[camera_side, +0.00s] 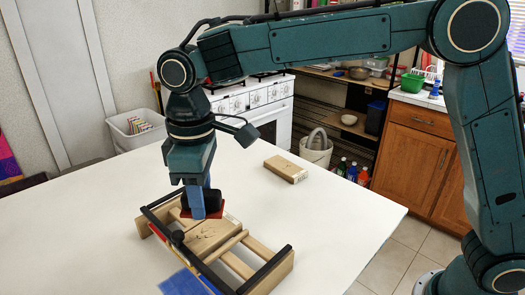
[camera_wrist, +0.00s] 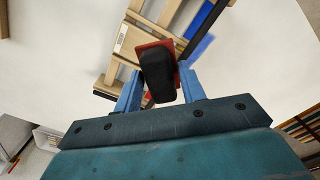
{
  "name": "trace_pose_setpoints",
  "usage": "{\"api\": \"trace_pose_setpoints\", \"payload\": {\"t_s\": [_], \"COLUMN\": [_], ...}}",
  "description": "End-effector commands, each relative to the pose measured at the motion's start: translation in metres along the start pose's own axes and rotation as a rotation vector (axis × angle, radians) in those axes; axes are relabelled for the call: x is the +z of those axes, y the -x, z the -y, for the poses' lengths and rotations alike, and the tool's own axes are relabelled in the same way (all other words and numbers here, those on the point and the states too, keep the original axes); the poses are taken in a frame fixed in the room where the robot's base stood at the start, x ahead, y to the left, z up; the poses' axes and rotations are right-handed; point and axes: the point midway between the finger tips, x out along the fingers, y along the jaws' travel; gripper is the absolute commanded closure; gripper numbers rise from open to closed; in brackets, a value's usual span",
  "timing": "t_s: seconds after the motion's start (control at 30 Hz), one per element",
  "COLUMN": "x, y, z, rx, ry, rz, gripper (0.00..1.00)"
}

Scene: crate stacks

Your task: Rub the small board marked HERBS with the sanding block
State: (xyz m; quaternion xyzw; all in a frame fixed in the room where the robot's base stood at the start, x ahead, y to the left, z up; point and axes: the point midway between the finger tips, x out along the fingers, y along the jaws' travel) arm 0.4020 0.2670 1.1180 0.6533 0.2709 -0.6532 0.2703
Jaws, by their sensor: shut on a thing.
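My gripper (camera_side: 205,208) points down over the wooden rack, its blue fingers shut on the sanding block. The sanding block has a black grip (camera_wrist: 157,76) and a red base (camera_wrist: 167,47). In the side view its red base (camera_side: 217,214) is at the far end of a small pale board (camera_side: 208,237) lying in the rack. I cannot tell whether base and board touch. The board also shows in the wrist view (camera_wrist: 131,42), with a pale label on its edge. A second similar board (camera_side: 286,168) lies flat on the table. Neither label is readable, so I cannot tell which says HERBS.
The white table (camera_side: 345,215) is clear to the right and left of the rack.

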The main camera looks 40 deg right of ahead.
Motion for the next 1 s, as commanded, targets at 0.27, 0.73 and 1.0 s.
{"api": "trace_pose_setpoints", "payload": {"t_s": [0.27, 0.73, 1.0], "x": [0.0, 0.0, 0.0], "y": [-0.012, -0.047, -0.058], "z": [0.0, 0.0, -0.001], "rx": [0.0, 0.0, 0.0], "ry": [-0.001, -0.002, -0.002], "rz": [0.001, 0.002, 0.0], "gripper": [0.87, 0.87, 0.87]}}
